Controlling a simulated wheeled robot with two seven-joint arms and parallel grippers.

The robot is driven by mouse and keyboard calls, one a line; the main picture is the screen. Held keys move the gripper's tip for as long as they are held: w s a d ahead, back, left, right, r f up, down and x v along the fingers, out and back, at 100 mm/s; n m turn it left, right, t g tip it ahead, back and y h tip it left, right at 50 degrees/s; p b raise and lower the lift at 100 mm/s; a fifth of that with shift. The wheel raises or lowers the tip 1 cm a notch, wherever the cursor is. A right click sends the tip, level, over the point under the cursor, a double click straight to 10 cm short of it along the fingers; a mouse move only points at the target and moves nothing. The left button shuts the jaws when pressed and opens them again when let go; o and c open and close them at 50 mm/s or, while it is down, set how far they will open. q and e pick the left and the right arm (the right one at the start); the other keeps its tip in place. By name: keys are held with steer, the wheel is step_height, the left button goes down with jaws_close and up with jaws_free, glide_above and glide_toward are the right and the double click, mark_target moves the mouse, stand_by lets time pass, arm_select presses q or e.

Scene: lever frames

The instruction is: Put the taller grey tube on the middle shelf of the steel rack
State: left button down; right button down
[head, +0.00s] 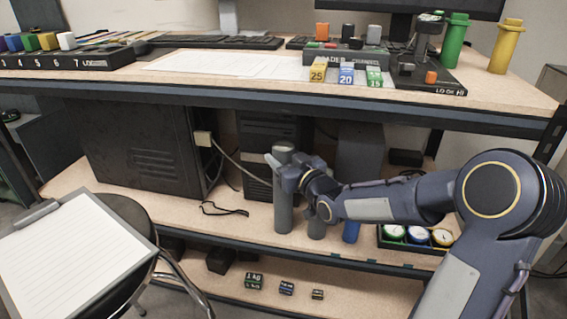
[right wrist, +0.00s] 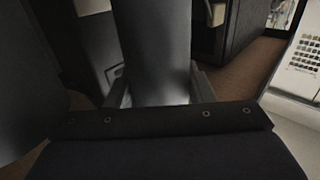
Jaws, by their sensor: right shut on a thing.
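My right gripper (head: 284,168) is shut on the taller grey tube (head: 284,208), gripping its upper part. The tube is upright at the middle shelf (head: 250,222) of the rack, near its front edge. I cannot tell whether its foot touches the board. In the right wrist view the tube (right wrist: 155,50) stands between the two fingers (right wrist: 160,88). A shorter grey tube (head: 317,229) is just right of it, mostly hidden behind my right arm. A blue tube (head: 351,231) stands farther right, its top also hidden. My left gripper is not in view.
A black computer case (head: 145,145) fills the shelf's left, with a loose black cable (head: 224,209) before it. A tray of round gauges (head: 415,236) is at the right. Several small weights (head: 286,287) lie on the bottom shelf. A stool with a clipboard (head: 75,255) stands front left.

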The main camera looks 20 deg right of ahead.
steer(key=shift+r, duration=0.25)
steer(key=shift+f, duration=0.2)
steer(key=c, duration=0.7)
jaws_free()
steer(key=shift+o, duration=0.2)
